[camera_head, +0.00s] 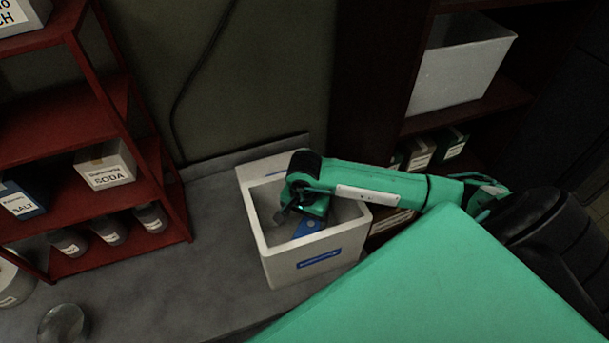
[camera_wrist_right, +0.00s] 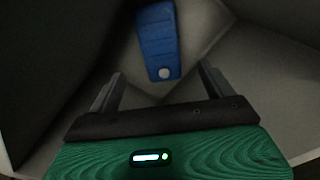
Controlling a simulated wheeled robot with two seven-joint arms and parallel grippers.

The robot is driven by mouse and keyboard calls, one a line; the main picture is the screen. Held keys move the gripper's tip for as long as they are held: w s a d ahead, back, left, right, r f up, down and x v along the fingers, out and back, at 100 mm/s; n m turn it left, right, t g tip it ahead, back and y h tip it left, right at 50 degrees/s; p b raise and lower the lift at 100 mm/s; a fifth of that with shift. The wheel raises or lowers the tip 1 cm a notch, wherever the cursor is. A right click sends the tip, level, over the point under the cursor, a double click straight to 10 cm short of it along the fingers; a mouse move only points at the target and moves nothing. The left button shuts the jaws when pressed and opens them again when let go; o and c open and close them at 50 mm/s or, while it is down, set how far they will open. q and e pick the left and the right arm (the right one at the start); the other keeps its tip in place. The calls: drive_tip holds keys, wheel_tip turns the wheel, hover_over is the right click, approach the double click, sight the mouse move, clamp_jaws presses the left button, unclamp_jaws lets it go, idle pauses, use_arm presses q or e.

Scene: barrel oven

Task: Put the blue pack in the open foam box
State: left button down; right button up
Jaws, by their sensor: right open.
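The open foam box (camera_head: 315,265) is white with a blue label on its front and stands on the grey counter. The blue pack (camera_head: 308,227) lies inside it, partly hidden by my right gripper. In the right wrist view the blue pack (camera_wrist_right: 158,42) shows ribs and a pale round spot, beyond the fingertips on the box floor. My right gripper (camera_head: 297,212) reaches down into the box mouth. Its fingers (camera_wrist_right: 160,85) are apart with nothing between them, and the pack is clear of them. My left gripper is not in view.
A red shelf (camera_head: 70,130) with a soda box (camera_head: 105,165), a salt box (camera_head: 22,198) and several jars stands left. A dark shelf with a white bin (camera_head: 460,75) is at the right. A round glass object (camera_head: 62,324) sits at front left. The counter between is clear.

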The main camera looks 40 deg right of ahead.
drive_tip(key=shift+r+b, duration=0.55)
drive_tip(key=shift+r, duration=1.95)
